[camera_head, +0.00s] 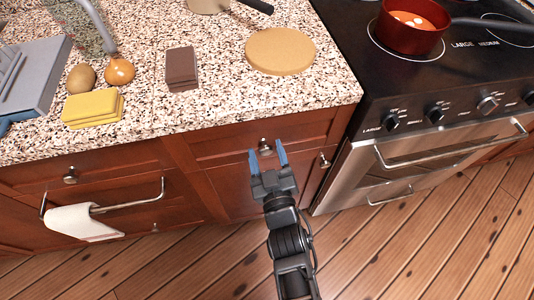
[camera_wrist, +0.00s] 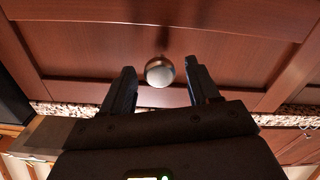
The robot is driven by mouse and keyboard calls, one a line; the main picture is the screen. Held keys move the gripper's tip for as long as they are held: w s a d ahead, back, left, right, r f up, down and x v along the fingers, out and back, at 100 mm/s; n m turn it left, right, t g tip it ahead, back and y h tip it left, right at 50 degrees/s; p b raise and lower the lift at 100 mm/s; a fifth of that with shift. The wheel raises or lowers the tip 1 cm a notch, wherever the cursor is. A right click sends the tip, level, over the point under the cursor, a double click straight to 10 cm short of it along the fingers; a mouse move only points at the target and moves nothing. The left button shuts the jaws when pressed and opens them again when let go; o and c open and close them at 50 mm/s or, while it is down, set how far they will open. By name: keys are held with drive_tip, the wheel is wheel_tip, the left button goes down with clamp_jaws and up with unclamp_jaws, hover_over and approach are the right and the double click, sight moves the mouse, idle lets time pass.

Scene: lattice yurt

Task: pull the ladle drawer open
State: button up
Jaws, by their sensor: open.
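The drawer (camera_head: 227,146) is a reddish-brown wooden front under the speckled counter, left of the oven, and it looks shut. Its round metal knob (camera_head: 265,147) shows just beyond my gripper (camera_head: 267,156). My gripper is open, with its two blue-tipped fingers pointing at the drawer front. In the wrist view the knob (camera_wrist: 160,71) lies between the fingertips of my gripper (camera_wrist: 160,76), with a gap on both sides. Nothing is held. No ladle is in view, and the inside of the drawer is hidden.
The counter edge (camera_head: 240,119) overhangs the drawer. A steel oven (camera_head: 420,170) stands at the right, with a red pot (camera_head: 410,35) on the stove. A towel bar with a white towel (camera_head: 78,222) juts out at the left. The wooden floor (camera_head: 400,240) in front is clear.

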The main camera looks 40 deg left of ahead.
clamp_jaws()
idle(0.5)
